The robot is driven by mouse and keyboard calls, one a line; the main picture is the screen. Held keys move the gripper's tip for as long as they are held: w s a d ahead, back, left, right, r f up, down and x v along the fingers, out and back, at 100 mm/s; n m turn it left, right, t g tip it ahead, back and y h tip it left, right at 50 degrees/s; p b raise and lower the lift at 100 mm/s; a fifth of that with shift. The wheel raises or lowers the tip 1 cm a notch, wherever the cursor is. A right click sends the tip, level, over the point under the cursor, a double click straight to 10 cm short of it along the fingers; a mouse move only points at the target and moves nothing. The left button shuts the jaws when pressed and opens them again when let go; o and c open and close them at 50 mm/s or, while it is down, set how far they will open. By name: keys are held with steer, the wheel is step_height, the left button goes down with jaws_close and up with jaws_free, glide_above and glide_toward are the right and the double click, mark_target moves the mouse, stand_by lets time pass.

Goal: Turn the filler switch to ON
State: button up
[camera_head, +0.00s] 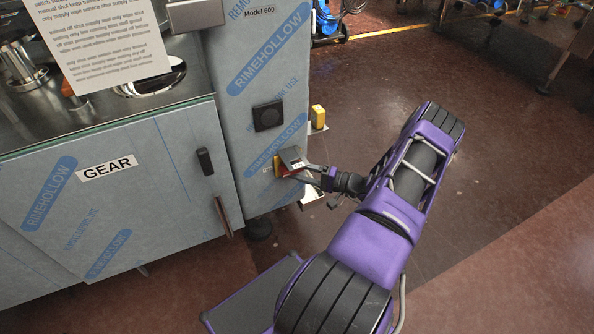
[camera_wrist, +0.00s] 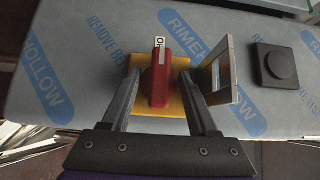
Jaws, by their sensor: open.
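The filler switch is a red handle (camera_wrist: 160,78) on a yellow plate (camera_wrist: 175,103), fixed to the film-wrapped cabinet face. A small white label with dark letters sits at the handle's upper end in the wrist view; I cannot read it surely. My gripper (camera_wrist: 158,92) is open, with one finger on each side of the red handle. I cannot tell whether either finger touches it. In the head view my gripper (camera_head: 303,173) reaches the yellow plate (camera_head: 277,166) from the right, and the handle is mostly hidden there.
A metal guard frame (camera_wrist: 222,78) stands out just right of my right finger. A black square knob (camera_wrist: 276,65) is farther right; the head view shows it above the switch (camera_head: 268,116). A yellow block (camera_head: 318,117) sits on the cabinet's side. Open floor lies right.

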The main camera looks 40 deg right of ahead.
jaws_close()
stand_by(0.5)
steer(key=m+t, duration=0.2)
steer(key=m, duration=0.1)
steer(key=shift+f+t+y, duration=0.25)
steer(key=shift+t+y, duration=0.15)
steer(key=m+t, duration=0.2)
steer(key=m+t+h, duration=0.1)
steer(key=m, duration=0.2)
steer(key=shift+a+f+m+t, duration=0.2)
steer(key=shift+m+t, duration=0.1)
steer(key=shift+t, duration=0.1)
steer(key=m+t+h, duration=0.2)
steer(key=m+h, duration=0.1)
steer(key=m, duration=0.1)
steer(key=m+t+h, duration=0.2)
steer(key=m+h, duration=0.1)
steer(key=m, duration=0.2)
steer(key=shift+a+f+h, duration=0.15)
steer(key=shift+a+h, duration=0.05)
steer(key=shift+h, duration=0.1)
steer(key=shift+w+a+m+h, duration=0.1)
steer(key=shift+a+m+h, duration=0.05)
steer(key=shift+m+h, duration=4.55)
steer(key=shift+m, duration=0.2)
